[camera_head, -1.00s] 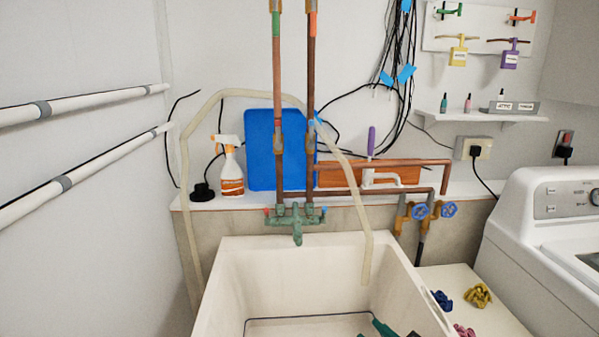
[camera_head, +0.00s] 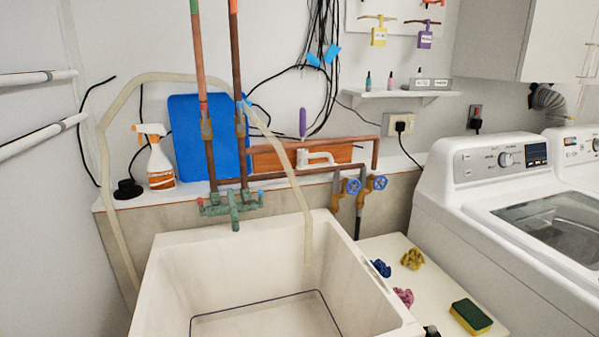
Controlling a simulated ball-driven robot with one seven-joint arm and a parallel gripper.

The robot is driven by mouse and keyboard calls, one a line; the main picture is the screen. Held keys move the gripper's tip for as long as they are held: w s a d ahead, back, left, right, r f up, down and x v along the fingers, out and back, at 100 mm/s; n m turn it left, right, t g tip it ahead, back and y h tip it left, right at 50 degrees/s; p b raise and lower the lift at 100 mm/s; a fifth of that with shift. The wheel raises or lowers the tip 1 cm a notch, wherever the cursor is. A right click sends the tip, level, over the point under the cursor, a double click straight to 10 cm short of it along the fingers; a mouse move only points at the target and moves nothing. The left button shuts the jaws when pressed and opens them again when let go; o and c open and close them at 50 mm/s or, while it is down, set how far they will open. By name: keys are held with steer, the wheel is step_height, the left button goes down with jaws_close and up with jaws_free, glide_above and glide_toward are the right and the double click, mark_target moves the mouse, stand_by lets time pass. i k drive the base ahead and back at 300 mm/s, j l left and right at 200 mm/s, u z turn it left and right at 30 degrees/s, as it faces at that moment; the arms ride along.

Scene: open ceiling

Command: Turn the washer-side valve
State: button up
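Two valves with blue round handwheels and brass-coloured bodies hang from the pipes behind the sink's right back corner. The one nearer the washer (camera_head: 379,182) is on the right. The other blue-wheeled valve (camera_head: 353,187) is just left of it. The washer (camera_head: 480,185) is a white top-loader on the right. I cannot tell how far either valve is turned. My gripper cannot be made out in the head view.
A deep white sink (camera_head: 185,260) fills the lower middle. On the white surface right of it lie a blue item (camera_head: 381,268), a yellow item (camera_head: 412,259), a pink item (camera_head: 403,297) and a sponge (camera_head: 470,317). A hose (camera_head: 105,165) arches over the sink.

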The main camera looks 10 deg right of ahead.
mark_target(380, 182)
steer(key=i+l, duration=0.1)
steer(key=l, duration=0.25)
steer(key=i+l, duration=0.1)
steer(key=l, duration=0.2)
steer(key=i+l, duration=0.1)
steer(key=l, duration=0.25)
steer(key=i+l+u, duration=0.1)
steer(key=l, duration=0.25)
